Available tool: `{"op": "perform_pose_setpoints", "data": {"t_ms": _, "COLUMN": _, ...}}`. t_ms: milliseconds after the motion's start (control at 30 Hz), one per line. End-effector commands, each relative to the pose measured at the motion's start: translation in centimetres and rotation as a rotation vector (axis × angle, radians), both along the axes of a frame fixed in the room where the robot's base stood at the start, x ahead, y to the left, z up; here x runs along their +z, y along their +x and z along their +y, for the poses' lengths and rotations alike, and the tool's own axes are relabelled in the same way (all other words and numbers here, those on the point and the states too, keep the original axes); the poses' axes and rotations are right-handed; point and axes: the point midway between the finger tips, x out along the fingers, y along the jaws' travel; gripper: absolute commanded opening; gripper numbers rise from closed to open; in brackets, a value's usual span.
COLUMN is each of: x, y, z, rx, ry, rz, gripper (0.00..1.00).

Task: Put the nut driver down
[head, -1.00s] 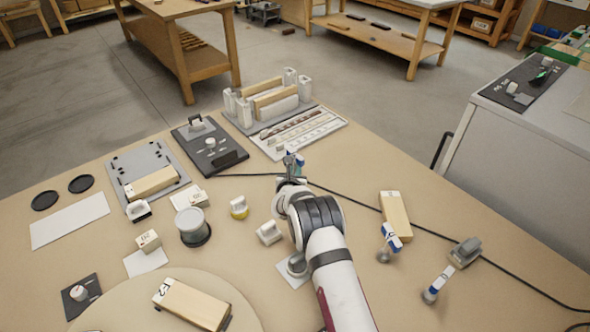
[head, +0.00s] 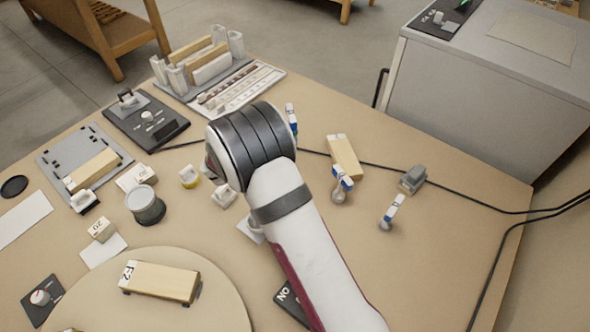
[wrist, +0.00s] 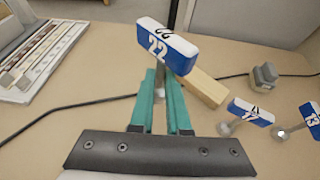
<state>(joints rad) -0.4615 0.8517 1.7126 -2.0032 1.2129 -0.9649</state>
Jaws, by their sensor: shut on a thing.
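The nut driver marked 22 (wrist: 165,45) has a blue and white handle and a metal shaft. In the wrist view my gripper (wrist: 162,88) is shut on its shaft between teal fingers, with the handle sticking up above them. In the head view the driver's handle (head: 291,118) shows just right of my arm, which hides my gripper. The driver's lower end is hidden, so I cannot tell whether it touches the bench.
Two similar drivers, 17 (wrist: 250,112) and 13 (wrist: 310,120), stand to the right. A wooden block (head: 345,158) and a grey block (head: 413,179) are near them. A black cable (head: 440,200) crosses the bench. A slotted tray (head: 240,92) lies left. Bare bench (head: 440,255) shows at the right.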

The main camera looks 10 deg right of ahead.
Motion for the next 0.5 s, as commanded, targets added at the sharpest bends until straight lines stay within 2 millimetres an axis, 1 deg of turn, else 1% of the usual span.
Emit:
{"op": "perform_pose_setpoints", "data": {"t_ms": 33, "x": 0.0, "y": -0.9, "z": -0.5, "rx": -0.03, "ry": 0.0, "rz": 0.0, "gripper": 0.0}}
{"op": "perform_pose_setpoints", "data": {"t_ms": 67, "x": -0.1, "y": -1.2, "z": -0.8, "rx": -0.046, "ry": 0.0, "rz": 0.0, "gripper": 0.0}}
{"op": "perform_pose_setpoints", "data": {"t_ms": 133, "x": -1.3, "y": -1.8, "z": -1.1, "rx": -0.065, "ry": -0.001, "rz": 0.002, "gripper": 0.0}}
{"op": "perform_pose_setpoints", "data": {"t_ms": 200, "x": -3.1, "y": -1.9, "z": -1.2, "rx": -0.071, "ry": -0.002, "rz": 0.003, "gripper": 0.0}}
{"op": "perform_pose_setpoints", "data": {"t_ms": 367, "x": -6.2, "y": -1.8, "z": -1.1, "rx": -0.069, "ry": -0.001, "rz": 0.0, "gripper": 0.0}}
{"op": "perform_pose_setpoints", "data": {"t_ms": 400, "x": -7.2, "y": -1.8, "z": -1.2, "rx": -0.067, "ry": -0.002, "rz": 0.001, "gripper": 0.0}}
{"op": "perform_pose_setpoints", "data": {"t_ms": 500, "x": -9.2, "y": -1.8, "z": -1.1, "rx": -0.067, "ry": -0.001, "rz": 0.0, "gripper": 0.0}}
